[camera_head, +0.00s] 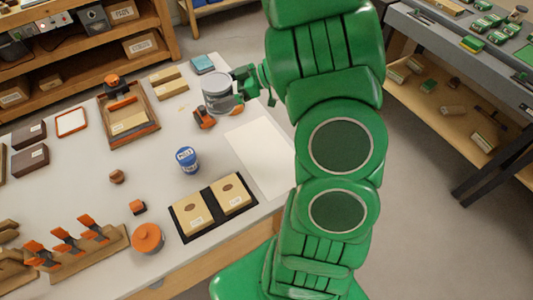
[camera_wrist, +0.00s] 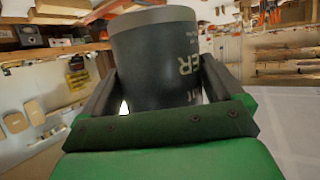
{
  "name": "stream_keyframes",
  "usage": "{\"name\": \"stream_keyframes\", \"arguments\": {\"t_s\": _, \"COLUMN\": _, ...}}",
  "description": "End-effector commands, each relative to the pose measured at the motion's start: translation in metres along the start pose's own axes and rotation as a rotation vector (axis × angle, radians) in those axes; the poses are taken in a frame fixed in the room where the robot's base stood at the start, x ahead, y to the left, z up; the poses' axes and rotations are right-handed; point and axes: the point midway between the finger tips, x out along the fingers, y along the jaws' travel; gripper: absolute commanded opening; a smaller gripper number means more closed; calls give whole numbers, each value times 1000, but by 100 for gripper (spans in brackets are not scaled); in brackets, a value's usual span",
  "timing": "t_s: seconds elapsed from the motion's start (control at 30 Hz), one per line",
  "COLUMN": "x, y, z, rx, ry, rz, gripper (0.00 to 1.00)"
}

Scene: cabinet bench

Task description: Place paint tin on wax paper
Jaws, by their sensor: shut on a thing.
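The paint tin (camera_head: 217,98) is a grey cylinder with a pale rim and a dark band. It is held between the fingers of my gripper (camera_head: 240,86), near the back right edge of the bench. In the wrist view the tin (camera_wrist: 157,62) fills the space between the two dark fingers of my gripper (camera_wrist: 160,95), and part of its lettering shows. The wax paper (camera_head: 262,150) is a white sheet lying flat on the bench, nearer the front than the tin. My arm stands close to its right side. The tin's height above the bench is hard to tell.
An orange and dark tool (camera_head: 204,118) lies just below the tin. A blue tin (camera_head: 187,160) stands left of the paper. A black tray (camera_head: 213,208) with two tan boxes lies in front. A wooden tray (camera_head: 128,114) sits to the left.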

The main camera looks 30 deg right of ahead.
Motion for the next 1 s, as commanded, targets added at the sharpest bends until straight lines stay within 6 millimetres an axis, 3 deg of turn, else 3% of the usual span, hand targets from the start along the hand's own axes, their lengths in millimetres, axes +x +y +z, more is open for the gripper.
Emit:
{"name": "stream_keyframes", "arguments": {"t_s": 0.3, "x": -59, "y": -24, "z": 26, "rx": 12, "ry": -1, "rz": 27, "gripper": 41}}
{"name": "stream_keyframes", "arguments": {"t_s": 0.5, "x": -87, "y": -40, "z": 37, "rx": 16, "ry": -1, "rz": 42, "gripper": 41}}
{"name": "stream_keyframes", "arguments": {"t_s": 0.8, "x": -115, "y": -59, "z": 47, "rx": 23, "ry": 1, "rz": 58, "gripper": 41}}
{"name": "stream_keyframes", "arguments": {"t_s": 1.0, "x": -106, "y": -59, "z": 65, "rx": 24, "ry": 3, "rz": 55, "gripper": 41}}
